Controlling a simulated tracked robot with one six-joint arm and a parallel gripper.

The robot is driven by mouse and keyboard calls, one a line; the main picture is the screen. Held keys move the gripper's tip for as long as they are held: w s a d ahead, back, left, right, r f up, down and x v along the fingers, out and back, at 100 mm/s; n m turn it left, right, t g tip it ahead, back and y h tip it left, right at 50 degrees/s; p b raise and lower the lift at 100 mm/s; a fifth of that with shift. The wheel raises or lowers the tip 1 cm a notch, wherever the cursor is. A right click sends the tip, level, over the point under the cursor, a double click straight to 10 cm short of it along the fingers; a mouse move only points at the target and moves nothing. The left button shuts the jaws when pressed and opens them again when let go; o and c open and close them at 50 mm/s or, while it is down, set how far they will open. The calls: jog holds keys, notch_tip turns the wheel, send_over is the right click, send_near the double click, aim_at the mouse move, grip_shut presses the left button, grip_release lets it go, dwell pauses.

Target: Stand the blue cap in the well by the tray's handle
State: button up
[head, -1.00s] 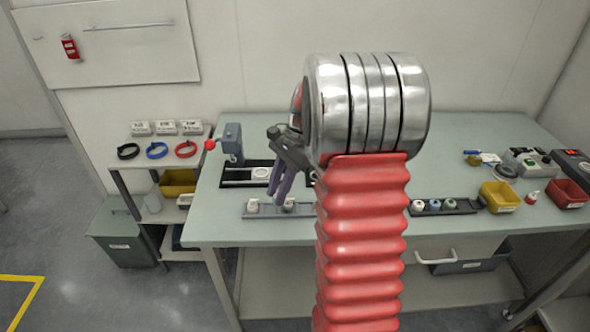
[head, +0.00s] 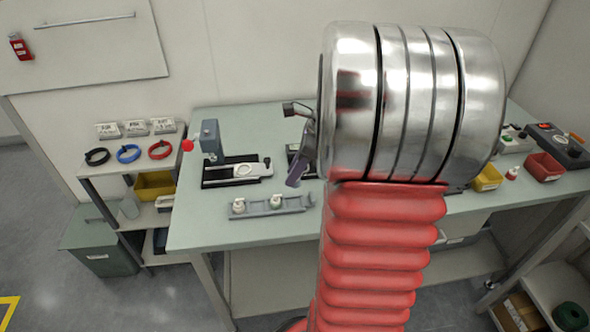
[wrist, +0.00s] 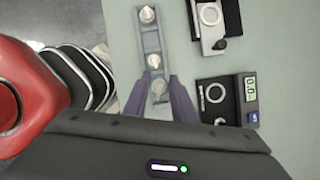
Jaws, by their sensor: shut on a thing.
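My gripper (wrist: 159,82) is over one end of a grey tray (wrist: 151,40) in the wrist view, its purple fingers either side of a small, round, pale cap (wrist: 158,88). Its colour is not clearly blue there. A white cap (wrist: 147,14) and another pale cap (wrist: 154,60) stand in the tray. The head view shows the tray (head: 258,209) near the bench's front edge, with the white cap (head: 239,204) and a greenish-white cap (head: 276,201). There my gripper (head: 293,182) is partly behind my arm, its held cap hidden.
A press (head: 211,138) with a red knob stands behind the tray, on the left. A small device with a display (wrist: 250,88) lies beside the tray in the wrist view. A yellow bin (head: 488,178) and a red bin (head: 545,167) stand at right. My arm hides the bench's middle.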

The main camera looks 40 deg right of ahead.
jog(key=shift+f, duration=3.3)
jog(key=shift+w+a+f, duration=0.1)
jog(key=shift+w+f, duration=0.05)
jog(key=shift+f, duration=0.1)
jog(key=shift+f, duration=0.25)
jog(key=shift+f, duration=0.15)
jog(key=o, duration=0.8)
